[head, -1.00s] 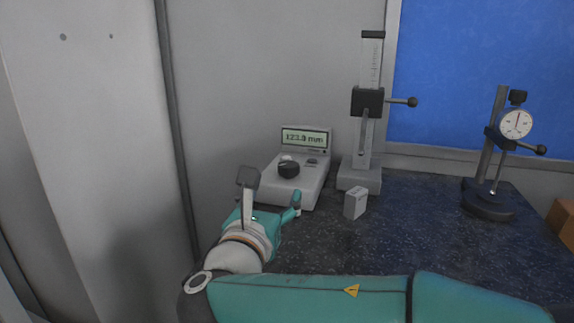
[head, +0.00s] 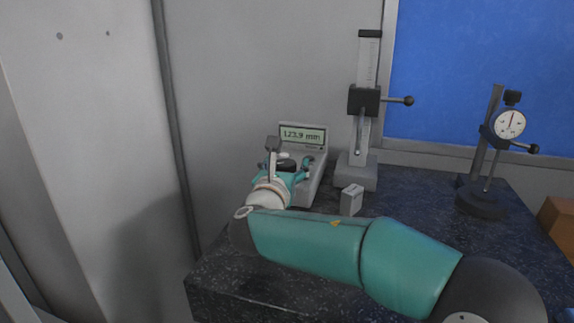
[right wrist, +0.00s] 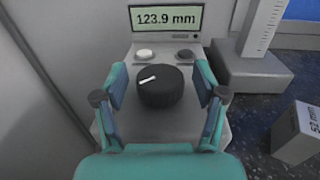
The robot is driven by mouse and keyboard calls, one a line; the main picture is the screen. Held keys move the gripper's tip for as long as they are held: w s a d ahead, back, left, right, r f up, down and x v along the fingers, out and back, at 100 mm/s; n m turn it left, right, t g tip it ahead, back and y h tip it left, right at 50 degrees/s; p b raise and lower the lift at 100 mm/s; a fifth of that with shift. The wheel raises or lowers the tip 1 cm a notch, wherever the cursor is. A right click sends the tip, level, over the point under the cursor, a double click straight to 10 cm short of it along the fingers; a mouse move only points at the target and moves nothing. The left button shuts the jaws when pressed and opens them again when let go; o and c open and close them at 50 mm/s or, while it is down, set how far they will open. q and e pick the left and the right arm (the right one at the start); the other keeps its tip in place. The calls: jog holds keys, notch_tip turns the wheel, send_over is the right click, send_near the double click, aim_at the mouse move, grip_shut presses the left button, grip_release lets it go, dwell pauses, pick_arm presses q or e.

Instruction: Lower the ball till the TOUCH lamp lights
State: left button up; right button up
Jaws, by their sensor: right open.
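My right gripper (head: 290,156) is open over the grey control box (head: 309,188). In the right wrist view its fingers (right wrist: 160,98) stand on either side of the black knob (right wrist: 160,86), apparently without gripping it. The knob's white mark points left and slightly down. The display (right wrist: 166,18) reads 123.9 mm. A white round part (right wrist: 145,54) and a dark one (right wrist: 185,54) sit below it, neither visibly lit; I cannot read which is the TOUCH lamp. The gauge stand (head: 367,60) carries a black carriage (head: 363,100), with a small ball (head: 358,153) on a rod below. My left gripper is out of view.
A grey block (head: 351,200), marked 52 mm in the right wrist view (right wrist: 299,132), stands in front of the gauge base (head: 357,177). A dial indicator stand (head: 482,203) and a brown box (head: 557,218) are at the right. The dark worktop (head: 430,215) is clear between.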

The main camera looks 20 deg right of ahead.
jog(key=shift+c, duration=0.2)
jog(key=c, duration=1.1)
jog(key=shift+f+n+y+b, duration=0.15)
jog(key=shift+n+y+b, duration=0.2)
jog(key=shift+b, duration=0.2)
jog(key=n+t+y+b, duration=0.1)
jog(key=y+b, duration=0.1)
jog(key=n+t+y+b, duration=0.1)
jog(key=n+y+b, duration=0.1)
jog(key=y, duration=0.1)
jog(key=shift+d, duration=0.15)
jog(key=shift+n+y+b, duration=0.45)
jog(key=shift+y+b, duration=0.05)
jog(key=shift+y, duration=0.05)
jog(key=o, duration=1.1)
jog(key=shift+o, duration=0.2)
jog(key=shift+s, duration=0.1)
